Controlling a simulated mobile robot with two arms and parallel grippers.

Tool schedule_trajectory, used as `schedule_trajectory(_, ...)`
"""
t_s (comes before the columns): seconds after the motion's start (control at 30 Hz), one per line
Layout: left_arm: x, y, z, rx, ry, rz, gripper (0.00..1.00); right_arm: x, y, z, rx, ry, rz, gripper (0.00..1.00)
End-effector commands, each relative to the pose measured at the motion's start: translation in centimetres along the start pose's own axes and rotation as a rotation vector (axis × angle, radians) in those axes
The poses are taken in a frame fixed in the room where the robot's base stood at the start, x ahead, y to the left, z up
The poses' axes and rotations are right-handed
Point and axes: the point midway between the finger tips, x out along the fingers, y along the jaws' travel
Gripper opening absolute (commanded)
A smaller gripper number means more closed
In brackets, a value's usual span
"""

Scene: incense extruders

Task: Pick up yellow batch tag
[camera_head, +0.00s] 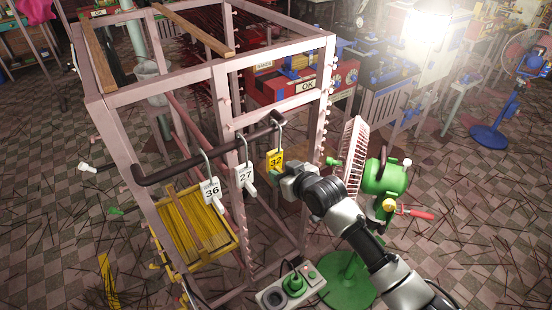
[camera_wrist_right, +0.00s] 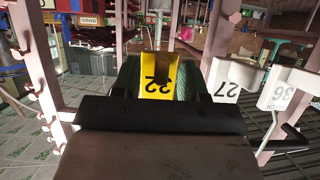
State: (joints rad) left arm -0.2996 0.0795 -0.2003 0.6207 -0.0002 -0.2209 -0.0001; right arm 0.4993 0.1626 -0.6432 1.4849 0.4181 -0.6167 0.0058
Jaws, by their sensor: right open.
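The yellow batch tag (camera_head: 275,160), numbered 32, hangs from a hook at the right end of the dark bar on the pink metal frame. My right gripper (camera_head: 283,178) is just below and to the right of it in the head view. In the wrist view the yellow tag (camera_wrist_right: 150,88) appears upside down, between the two green-padded fingers of my right gripper (camera_wrist_right: 159,80). The fingers are open on either side of it. I cannot tell whether either pad touches it. My left gripper is not in view.
White tags 27 (camera_head: 245,176) and 36 (camera_head: 211,191) hang on the same dark bar (camera_head: 180,169), left of the yellow one. The pink frame (camera_head: 222,105) has posts with pegs close by.

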Motion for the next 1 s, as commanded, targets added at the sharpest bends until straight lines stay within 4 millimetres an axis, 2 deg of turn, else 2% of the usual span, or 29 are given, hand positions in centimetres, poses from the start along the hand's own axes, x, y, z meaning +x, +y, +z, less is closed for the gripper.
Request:
schedule_trajectory(0.07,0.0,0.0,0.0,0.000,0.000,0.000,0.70,0.0,0.0,0.0,0.000,0.000,0.000,0.40)
schedule_trajectory(0.3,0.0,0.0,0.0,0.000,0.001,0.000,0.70,0.0,0.0,0.0,0.000,0.000,0.000,0.03)
schedule_trajectory(0.33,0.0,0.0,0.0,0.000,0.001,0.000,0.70,0.0,0.0,0.0,0.000,0.000,0.000,0.00)
schedule_trajectory(0.73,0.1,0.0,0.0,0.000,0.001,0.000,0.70,-0.2,0.0,-0.4,-0.001,0.001,0.000,0.00)
schedule_trajectory(0.87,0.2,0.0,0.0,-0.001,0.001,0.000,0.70,-0.6,0.0,-1.4,-0.002,0.003,0.000,0.00)
schedule_trajectory(1.0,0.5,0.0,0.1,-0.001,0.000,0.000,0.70,-1.4,0.0,-3.5,-0.002,0.006,0.000,0.00)
